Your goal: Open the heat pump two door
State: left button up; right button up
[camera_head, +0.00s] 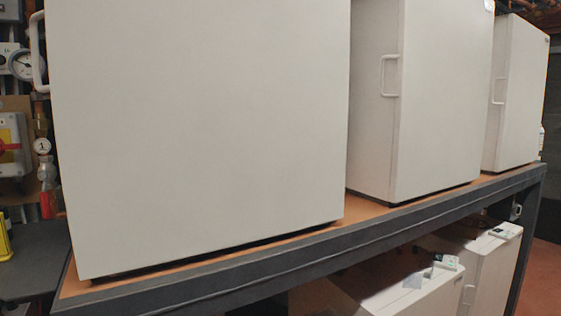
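Three white heat pump cabinets stand on the upper shelf. The nearest cabinet (205,120) fills the left and middle, with a white handle (36,55) at its left edge. The middle cabinet (440,100) has a white handle (388,76) on its left-hand face. The farthest cabinet (520,95) has a handle (498,90) on its left-hand face too. No cabinet stands visibly open. I see no label telling which one is heat pump two. Neither of my grippers is in view.
The shelf has a dark metal frame (300,262) and an orange-brown top (368,208). Two white cabinets sit below, one nearer (400,292) and one farther (495,265). Gauges (22,64) and a red-and-yellow switch (12,145) are at the left. Floor (543,285) shows at the right.

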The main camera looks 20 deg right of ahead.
aim_at(444, 56)
jog(key=z, duration=1.35)
